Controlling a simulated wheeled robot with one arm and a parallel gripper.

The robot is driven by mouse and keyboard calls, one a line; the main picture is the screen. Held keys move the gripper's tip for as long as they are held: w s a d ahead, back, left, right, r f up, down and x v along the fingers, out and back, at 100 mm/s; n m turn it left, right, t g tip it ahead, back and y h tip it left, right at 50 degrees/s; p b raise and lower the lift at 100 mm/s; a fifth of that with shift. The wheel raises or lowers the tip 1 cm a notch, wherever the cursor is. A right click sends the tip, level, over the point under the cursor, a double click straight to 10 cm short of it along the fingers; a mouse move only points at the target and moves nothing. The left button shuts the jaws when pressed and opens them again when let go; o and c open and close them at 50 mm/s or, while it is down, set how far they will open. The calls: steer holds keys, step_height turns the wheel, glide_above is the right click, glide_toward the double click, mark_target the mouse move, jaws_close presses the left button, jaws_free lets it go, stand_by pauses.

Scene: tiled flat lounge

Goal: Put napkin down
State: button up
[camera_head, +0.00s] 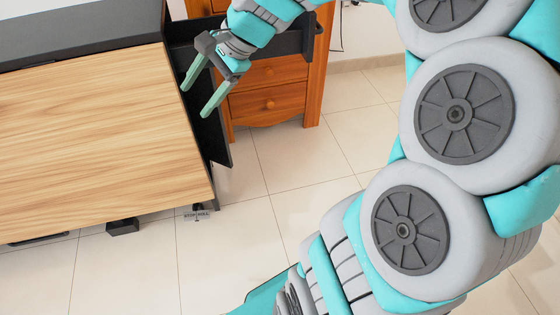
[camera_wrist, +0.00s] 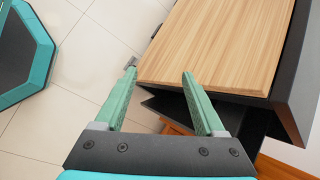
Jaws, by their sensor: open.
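No napkin can be made out in either view. My gripper (camera_head: 194,102) is open, with its two green fingers apart and nothing visible between them. In the head view it is at the right edge of the wood-topped furniture (camera_head: 90,140), beside its dark side. In the wrist view the fingers of my gripper (camera_wrist: 158,72) point toward the near edge of the wooden top (camera_wrist: 222,45). The visible part of that top is bare.
An orange-brown wooden drawer unit (camera_head: 268,104) stands behind my gripper. A dark panel (camera_head: 212,135) juts from the right side of the wood-topped furniture. Light tiled floor (camera_head: 300,170) is clear in front of the drawers.

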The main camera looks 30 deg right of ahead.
steer(key=s+f+n+g+h, duration=0.1)
steer(key=s+f+n, duration=0.3)
steer(key=s, duration=0.5)
steer(key=s+d+f+n+g+h, duration=0.1)
steer(key=s+f+n+g+h, duration=0.1)
steer(key=s, duration=0.7)
steer(key=s+d+f+n+g+h, duration=0.1)
steer(key=s+f+n+g+h, duration=0.1)
steer(key=s+f+n, duration=0.4)
steer(key=s+n+h, duration=0.1)
steer(key=s+n, duration=0.1)
steer(key=s, duration=0.1)
steer(key=shift+h, duration=0.4)
steer(key=shift+w, duration=0.15)
